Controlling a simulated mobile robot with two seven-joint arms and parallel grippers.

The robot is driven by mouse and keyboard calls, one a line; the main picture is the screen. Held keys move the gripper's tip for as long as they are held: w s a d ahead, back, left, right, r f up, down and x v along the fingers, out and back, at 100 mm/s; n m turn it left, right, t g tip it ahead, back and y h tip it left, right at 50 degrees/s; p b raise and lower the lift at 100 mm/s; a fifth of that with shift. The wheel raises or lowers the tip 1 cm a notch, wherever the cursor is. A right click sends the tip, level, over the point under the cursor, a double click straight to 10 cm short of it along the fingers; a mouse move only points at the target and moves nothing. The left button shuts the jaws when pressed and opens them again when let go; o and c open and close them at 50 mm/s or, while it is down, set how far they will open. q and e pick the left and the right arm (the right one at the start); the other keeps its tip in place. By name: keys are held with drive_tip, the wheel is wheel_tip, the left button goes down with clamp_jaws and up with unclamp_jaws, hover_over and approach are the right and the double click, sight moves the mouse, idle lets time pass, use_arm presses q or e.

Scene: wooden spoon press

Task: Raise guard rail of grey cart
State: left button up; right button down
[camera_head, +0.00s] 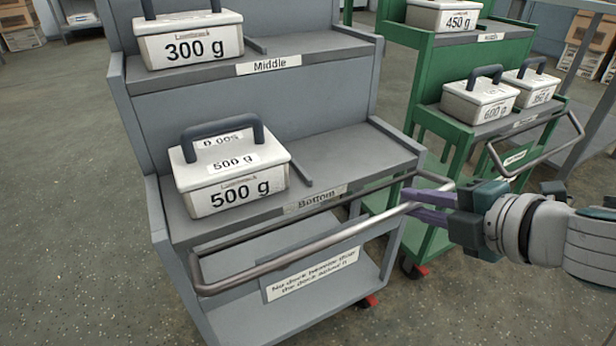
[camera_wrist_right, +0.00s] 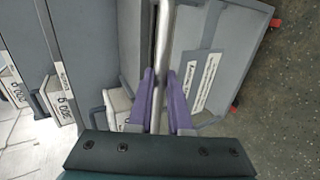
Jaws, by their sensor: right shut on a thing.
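The grey cart (camera_head: 245,80) stands in the middle of the head view. Its guard rail (camera_head: 300,249) is a metal bar that sticks out in front of the bottom shelf, a little below the shelf's front edge. My right gripper (camera_head: 412,203) is shut on the rail near its right end. In the right wrist view the rail (camera_wrist_right: 161,50) runs between the purple fingers of the gripper (camera_wrist_right: 160,90). My left gripper is not in view.
A 500 g box (camera_head: 232,172) sits on the bottom shelf, and a 300 g box (camera_head: 188,40) on the middle one. A green cart (camera_head: 440,75) with boxes and its own rail (camera_head: 540,148) stands close on the right. Open floor (camera_head: 60,180) lies left.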

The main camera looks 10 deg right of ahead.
drive_tip(key=w+a+r+p, duration=0.2)
drive_tip(key=w+r+p, duration=0.1)
drive_tip(key=w+r, duration=0.2)
drive_tip(key=shift+w+a+r+p, duration=0.3)
drive_tip(key=shift+w+a+r, duration=0.1)
drive_tip(key=shift+w, duration=0.6)
idle(0.6)
drive_tip(key=c, duration=1.3)
unclamp_jaws()
drive_tip(key=o, duration=0.6)
drive_tip(key=shift+w+r, duration=0.1)
drive_tip(key=shift+w, duration=0.25)
drive_tip(key=o, duration=0.3)
drive_tip(key=shift+s, duration=0.1)
